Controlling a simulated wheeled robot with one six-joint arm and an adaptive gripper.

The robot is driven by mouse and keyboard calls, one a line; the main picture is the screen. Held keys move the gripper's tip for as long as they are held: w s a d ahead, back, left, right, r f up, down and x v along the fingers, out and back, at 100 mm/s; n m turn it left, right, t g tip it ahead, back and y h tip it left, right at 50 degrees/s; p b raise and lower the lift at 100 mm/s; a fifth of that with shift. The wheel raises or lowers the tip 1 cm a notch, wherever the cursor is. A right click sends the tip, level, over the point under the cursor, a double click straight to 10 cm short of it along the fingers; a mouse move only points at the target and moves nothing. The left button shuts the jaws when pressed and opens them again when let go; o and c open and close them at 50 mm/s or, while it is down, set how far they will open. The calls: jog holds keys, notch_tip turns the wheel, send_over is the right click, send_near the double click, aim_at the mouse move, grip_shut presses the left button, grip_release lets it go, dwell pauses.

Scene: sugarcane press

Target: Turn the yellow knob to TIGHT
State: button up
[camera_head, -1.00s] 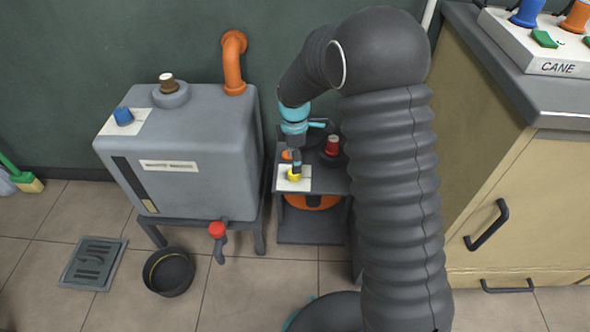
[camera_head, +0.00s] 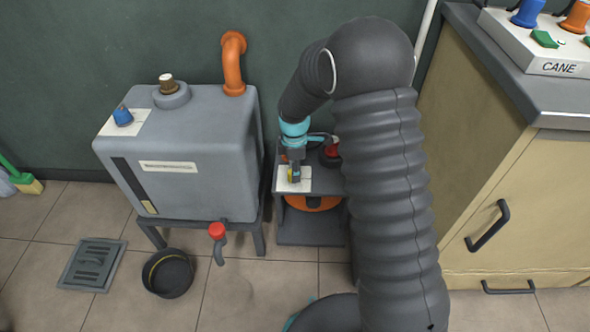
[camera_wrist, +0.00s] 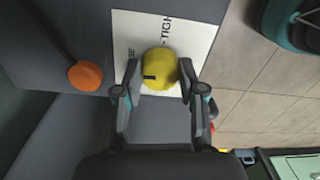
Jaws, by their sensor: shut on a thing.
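The yellow knob (camera_wrist: 160,68) sits on a white plate (camera_wrist: 205,38) on a low grey stand. In the wrist view my gripper (camera_wrist: 160,75) has one finger on each side of the knob and is shut on it. A dark mark shows on the knob's face, pointing left in that view. The letters "TIGH" show on the plate above the knob; the rest of the label is cut off or hidden. In the head view my gripper (camera_head: 294,172) comes down from above and hides most of the knob (camera_head: 291,175).
An orange knob (camera_wrist: 85,75) is beside the plate. A red part (camera_head: 332,146) stands behind on the stand (camera_head: 312,225). A grey tank (camera_head: 190,190) with a red tap (camera_head: 217,231) is to the left, a cabinet (camera_head: 500,180) to the right. A black pot (camera_head: 168,283) sits on the floor.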

jog(key=shift+m, duration=0.3)
jog(key=m, duration=0.3)
jog(key=shift+m, duration=0.4)
jog(key=m, duration=0.4)
jog(key=shift+s, duration=0.1)
jog(key=m, duration=0.5)
jog(key=shift+m, duration=2.2)
jog(key=o, duration=1.1)
jog(key=shift+o, duration=0.2)
jog(key=shift+r, duration=0.1)
